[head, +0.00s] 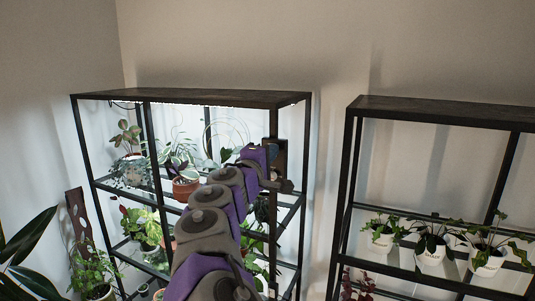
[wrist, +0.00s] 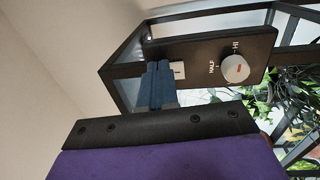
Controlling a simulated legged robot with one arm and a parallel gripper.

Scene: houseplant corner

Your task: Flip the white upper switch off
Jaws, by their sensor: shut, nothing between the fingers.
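A black control panel (wrist: 205,46) is fixed to the shelf frame in the wrist view. A white switch (wrist: 179,69) on it is partly hidden behind my fingers. A round white knob (wrist: 235,69) with a red mark and the labels HALF and HI sits to its right. My gripper (wrist: 158,64) is shut and empty, its blue fingertips right at the white switch; I cannot tell whether they touch it. In the head view my gripper (head: 273,152) is at the panel on the shelf's right front post, and the switch cannot be made out.
The left black shelf (head: 190,96) is lit and holds several potted plants, some close behind the panel. A second black shelf (head: 440,108) with several white pots stands to the right. A gap of bare wall lies between the shelves. Large dark leaves (head: 25,240) are at the lower left.

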